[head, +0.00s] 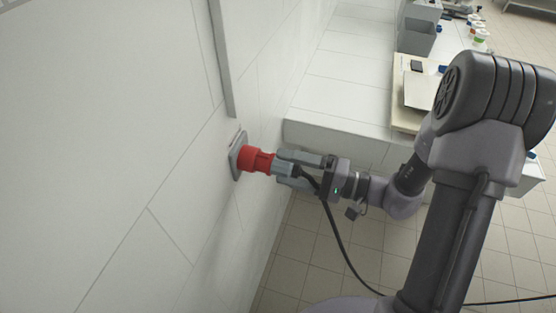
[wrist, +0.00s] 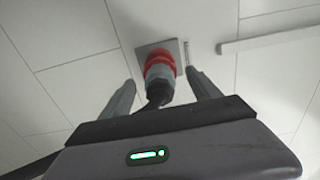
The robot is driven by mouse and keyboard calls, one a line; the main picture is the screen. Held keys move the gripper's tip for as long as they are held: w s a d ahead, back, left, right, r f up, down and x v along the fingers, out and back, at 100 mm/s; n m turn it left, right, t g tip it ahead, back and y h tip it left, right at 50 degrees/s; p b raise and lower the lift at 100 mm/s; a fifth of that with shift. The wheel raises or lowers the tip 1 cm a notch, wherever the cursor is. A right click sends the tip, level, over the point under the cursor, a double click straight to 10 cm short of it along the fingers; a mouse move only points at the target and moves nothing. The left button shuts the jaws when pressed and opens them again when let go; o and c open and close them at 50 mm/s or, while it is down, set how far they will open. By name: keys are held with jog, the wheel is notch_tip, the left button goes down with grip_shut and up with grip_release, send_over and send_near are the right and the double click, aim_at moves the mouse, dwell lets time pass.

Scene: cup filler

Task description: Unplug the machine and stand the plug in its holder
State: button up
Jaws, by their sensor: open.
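The red and grey plug (head: 262,161) sits against the grey wall socket plate (head: 238,157) on the white tiled wall. In the wrist view the plug (wrist: 159,72) points at the square plate (wrist: 179,48). My gripper (head: 281,167) is open, with one finger on each side of the plug's grey rear part. In the wrist view gaps show between the plug and both fingertips (wrist: 162,88). A black cable (head: 338,238) runs from the back of the plug down past my wrist. No plug holder can be made out.
A white counter (head: 335,85) stands to the right of the wall, with a grey bin (head: 416,38) and a cream-coloured machine or board (head: 407,118) on it. A grey trunking strip (head: 222,60) runs along the wall above the socket. Tiled floor (head: 300,270) shows below.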

aim_at(271, 164)
jog(key=b+x, duration=0.1)
jog(key=x, duration=0.2)
jog(key=shift+a+f+b, duration=0.1)
jog(key=shift+a+b, duration=0.1)
jog(key=shift+b, duration=0.1)
jog(key=shift+w+a, duration=0.2)
jog(key=shift+a, duration=0.2)
jog(key=shift+b, duration=1)
dwell(0.4)
grip_shut()
jog(key=shift+b+v, duration=1.4)
jog(key=shift+v, duration=1.65)
